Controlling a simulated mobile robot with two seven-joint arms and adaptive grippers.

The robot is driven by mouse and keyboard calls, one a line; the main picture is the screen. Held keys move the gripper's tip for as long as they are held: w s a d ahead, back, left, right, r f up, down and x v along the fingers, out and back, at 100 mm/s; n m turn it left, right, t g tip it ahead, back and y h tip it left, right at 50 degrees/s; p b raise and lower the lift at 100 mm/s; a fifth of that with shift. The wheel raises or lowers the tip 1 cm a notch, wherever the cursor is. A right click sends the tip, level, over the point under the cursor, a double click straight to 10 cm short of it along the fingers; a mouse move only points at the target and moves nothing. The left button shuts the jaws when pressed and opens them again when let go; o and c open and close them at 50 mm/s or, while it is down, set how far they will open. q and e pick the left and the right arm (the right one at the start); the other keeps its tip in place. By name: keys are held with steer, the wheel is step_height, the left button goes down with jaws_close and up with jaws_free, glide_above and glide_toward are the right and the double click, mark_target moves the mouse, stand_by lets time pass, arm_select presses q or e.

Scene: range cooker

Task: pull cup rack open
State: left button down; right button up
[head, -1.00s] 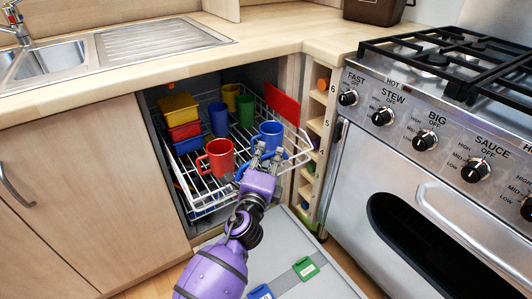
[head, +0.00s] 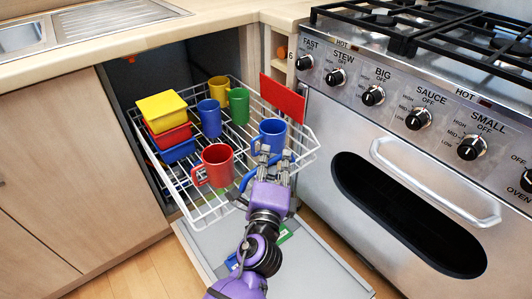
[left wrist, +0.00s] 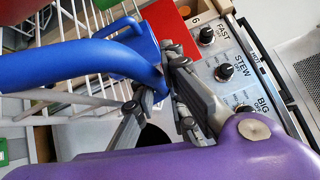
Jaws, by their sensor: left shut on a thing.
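The white wire cup rack (head: 197,217) is pulled out of the dishwasher opening, over the lowered door. It carries a red mug (head: 217,166), a blue mug (head: 270,134), more cups and stacked yellow, red and blue boxes (head: 163,108). A blue curved handle (head: 246,180) is at the rack's front edge, partly hidden by my gripper; it also shows large in the left wrist view (left wrist: 85,57). My left gripper (head: 273,160) is shut on this handle, just in front of the blue mug. My right gripper is not in view.
The lowered grey door (head: 310,268) lies under the rack, with a green item on it. The cooker (head: 410,160), with its oven handle, stands close on the right. A wooden cabinet (head: 80,170) is on the left. Wooden floor shows in front.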

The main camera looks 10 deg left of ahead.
arm_select(q)
steer(key=shift+s+d+f, duration=0.1)
steer(key=shift+s+d, duration=0.15)
steer(key=c, duration=1.8)
jaws_free()
steer(key=shift+o, duration=0.2)
